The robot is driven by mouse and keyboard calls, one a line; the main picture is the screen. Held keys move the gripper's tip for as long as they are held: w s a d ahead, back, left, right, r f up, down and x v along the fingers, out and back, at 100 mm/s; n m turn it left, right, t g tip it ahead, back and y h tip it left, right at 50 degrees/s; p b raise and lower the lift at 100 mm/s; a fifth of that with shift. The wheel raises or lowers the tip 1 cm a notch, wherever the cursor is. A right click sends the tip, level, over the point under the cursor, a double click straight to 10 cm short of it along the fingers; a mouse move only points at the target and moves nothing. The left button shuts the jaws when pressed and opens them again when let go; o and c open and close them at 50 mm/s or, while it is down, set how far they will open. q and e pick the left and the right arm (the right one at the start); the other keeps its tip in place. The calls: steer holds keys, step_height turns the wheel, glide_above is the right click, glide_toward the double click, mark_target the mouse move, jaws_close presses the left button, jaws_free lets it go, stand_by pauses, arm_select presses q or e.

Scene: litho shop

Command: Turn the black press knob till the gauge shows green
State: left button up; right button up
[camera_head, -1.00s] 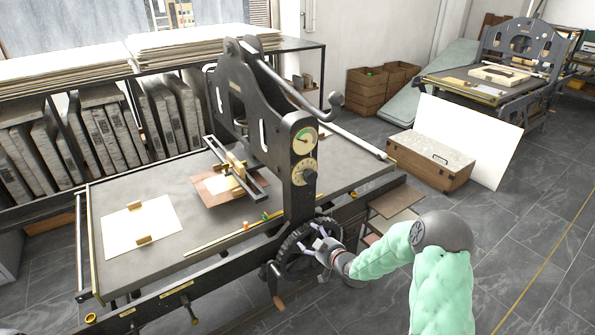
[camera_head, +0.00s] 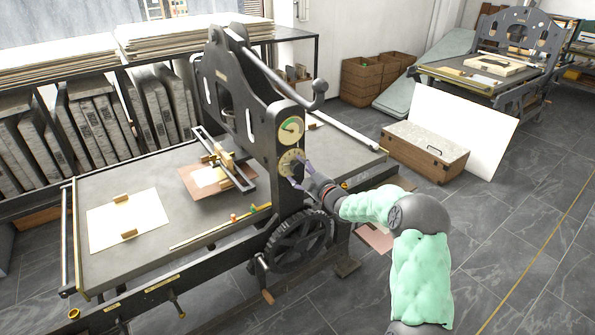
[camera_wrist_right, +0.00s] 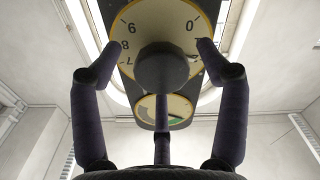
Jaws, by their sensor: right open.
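The black knob (camera_wrist_right: 162,68) sits in the middle of a cream numbered dial (camera_head: 287,160) on the press's upright. My right gripper (camera_head: 299,172) is in front of this dial, open. In the wrist view its dark fingers stand spread around the knob, with gaps between them and it. In the head view the gripper partly hides the knob. The round gauge (camera_head: 291,130) is above the dial and has a green sector; it also shows in the wrist view (camera_wrist_right: 150,112), partly hidden by a finger. I cannot read its needle. My left gripper is not in view.
A large black gear wheel (camera_head: 298,241) with a crank is below my right gripper. A curved lever with a ball end (camera_head: 319,86) hangs above right of the gauge. The press bed (camera_head: 140,255) spreads left. A wooden chest (camera_head: 425,150) stands on the floor at right.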

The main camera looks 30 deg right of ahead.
steer(key=shift+w+a, duration=0.1)
steer(key=shift+w, duration=0.95)
steer(key=c, duration=1.1)
steer(key=shift+c, duration=0.2)
steer(key=shift+s+f+m, duration=0.1)
steer(key=shift+m, duration=0.2)
